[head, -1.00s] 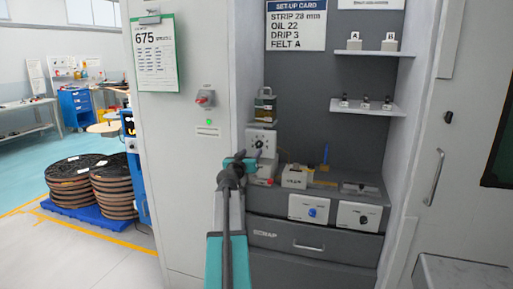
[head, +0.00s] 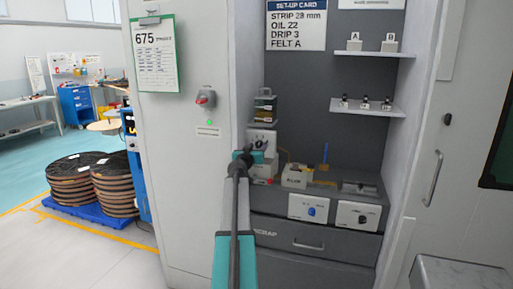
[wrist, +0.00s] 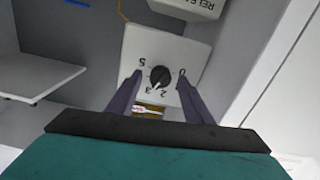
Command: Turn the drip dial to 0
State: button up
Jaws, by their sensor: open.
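The drip dial is a black knob (wrist: 160,77) on a white box, with the digits 5, 3, 2 and 0 printed around it. It appears upside down in the wrist view, and I cannot tell for certain which digit its pointer marks. In the head view the white dial box (head: 261,137) stands at the left of the alcove, partly hidden behind my gripper (head: 249,157). In the wrist view my gripper (wrist: 159,76) is open, its two dark fingers on either side of the knob in the picture, with gaps between. I cannot tell how deep they reach.
Below are two panels with a blue knob (head: 312,211) and a black knob (head: 361,219), over a scrap drawer (head: 300,239).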

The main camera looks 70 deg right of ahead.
jog(key=shift+d, duration=0.35)
